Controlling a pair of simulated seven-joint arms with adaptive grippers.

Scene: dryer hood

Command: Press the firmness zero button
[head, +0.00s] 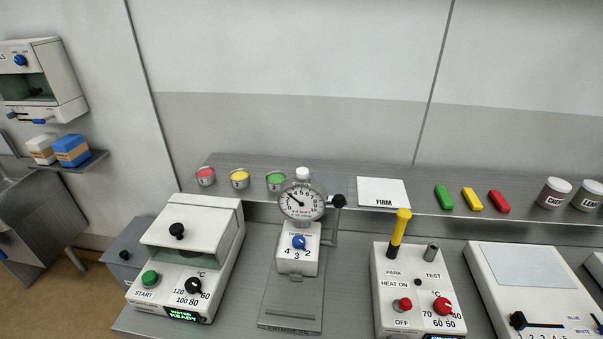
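The firmness tester (296,255) stands on the bench in the middle of the head view. Its round dial gauge (302,201) faces me, with the needle pointing to the upper left. A white cap (302,173) sits on top of the gauge; I cannot read a zero label on it. Below the gauge is a blue knob (299,241) with the numbers 4, 3 and 2 around it. A lever with a black ball (338,201) is at the gauge's right side. Neither of my grippers is in view.
A white machine with a START button (149,279) stands left of the tester. A heater box with a yellow-handled tool (399,232) stands right. Behind are a shelf (330,187) with coloured tins, a FIRM card (383,193) and coloured blocks. Space above the tester is clear.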

